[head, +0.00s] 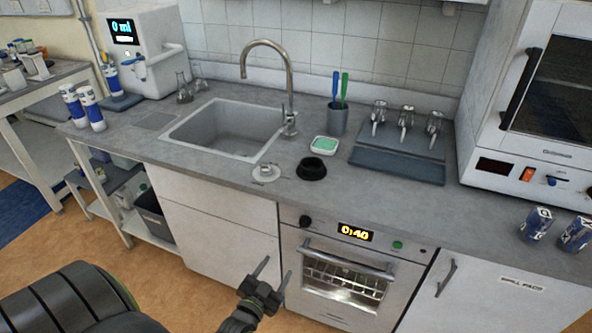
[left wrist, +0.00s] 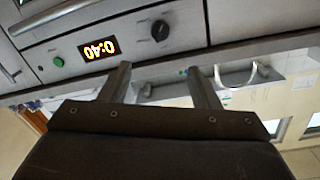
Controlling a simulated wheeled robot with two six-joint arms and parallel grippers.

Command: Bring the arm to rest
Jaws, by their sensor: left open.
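My left gripper (head: 272,277) is in the lower middle of the head view, in front of the counter and beside the oven (head: 345,285). Its two fingers are apart with nothing between them. In the left wrist view the open fingers (left wrist: 165,85) also show empty, with the oven front and its 0:40 display (left wrist: 99,49) close ahead, upside down. A large dark part of my own body fills the lower left of the head view. My right gripper is in neither view.
The counter (head: 225,175) holds a sink (head: 225,130) with a tap, a black bowl (head: 311,169), a green-topped dish (head: 324,145), a cup with brushes (head: 338,120) and a glassware rack (head: 400,150). Two cans (head: 537,223) stand at right. The floor (head: 185,285) before the cabinets is clear.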

